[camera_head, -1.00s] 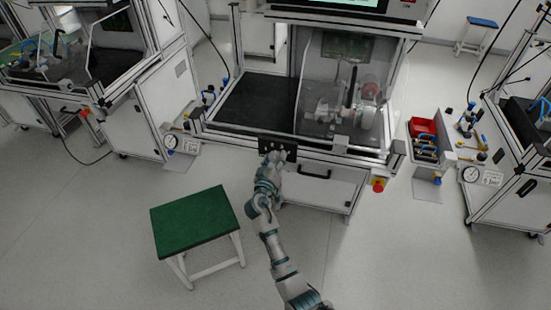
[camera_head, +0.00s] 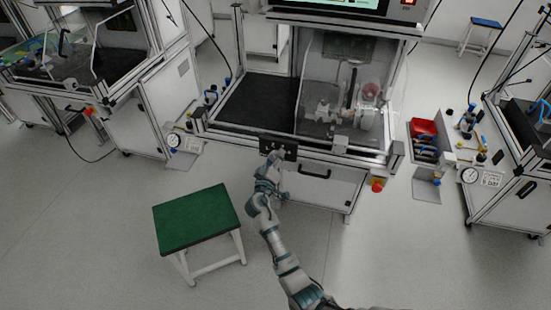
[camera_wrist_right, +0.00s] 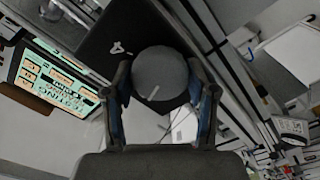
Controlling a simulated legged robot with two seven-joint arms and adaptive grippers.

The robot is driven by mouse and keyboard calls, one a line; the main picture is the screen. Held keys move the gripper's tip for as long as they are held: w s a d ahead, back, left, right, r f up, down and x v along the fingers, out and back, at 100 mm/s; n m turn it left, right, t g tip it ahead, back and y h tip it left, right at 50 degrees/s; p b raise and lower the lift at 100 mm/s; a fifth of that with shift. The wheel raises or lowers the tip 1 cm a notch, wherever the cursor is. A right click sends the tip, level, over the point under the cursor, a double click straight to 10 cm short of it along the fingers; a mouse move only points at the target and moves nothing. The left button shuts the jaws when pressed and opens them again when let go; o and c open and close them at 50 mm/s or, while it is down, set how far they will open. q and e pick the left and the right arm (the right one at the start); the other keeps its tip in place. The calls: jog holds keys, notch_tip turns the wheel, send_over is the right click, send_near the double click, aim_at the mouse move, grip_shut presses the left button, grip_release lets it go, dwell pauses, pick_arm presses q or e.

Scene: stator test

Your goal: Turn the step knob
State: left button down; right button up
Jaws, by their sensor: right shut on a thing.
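The step knob (camera_wrist_right: 160,74) is a round dark grey knob with a short white line on its face, seen large in the right wrist view. It sits on a black control panel (camera_wrist_right: 104,36), which also shows on the front of the test station in the head view (camera_head: 290,153). My right gripper (camera_head: 273,162) is at this panel, reaching up from below. In the right wrist view the fingers of my right gripper (camera_wrist_right: 158,88) are on both sides of the knob and shut on it. In the head view my gripper hides the knob. My left gripper is not in view.
A small white part (camera_wrist_right: 119,48) sits on the panel beside the knob. A drawer handle (camera_head: 314,174) and a red emergency button (camera_head: 377,185) are right of my gripper. A green-topped stool (camera_head: 195,217) stands left of my arm. The floor around is mostly clear.

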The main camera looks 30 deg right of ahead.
jog(key=shift+a+f, duration=0.15)
jog(key=shift+f, duration=0.4)
jog(key=o, duration=1.2)
jog(key=shift+r, duration=0.1)
jog(key=shift+c, duration=0.2)
jog(key=shift+r, duration=0.15)
jog(key=shift+r, duration=0.1)
jog(key=shift+a, duration=0.15)
jog(key=v, duration=1.1)
jog(key=shift+s+a, duration=0.3)
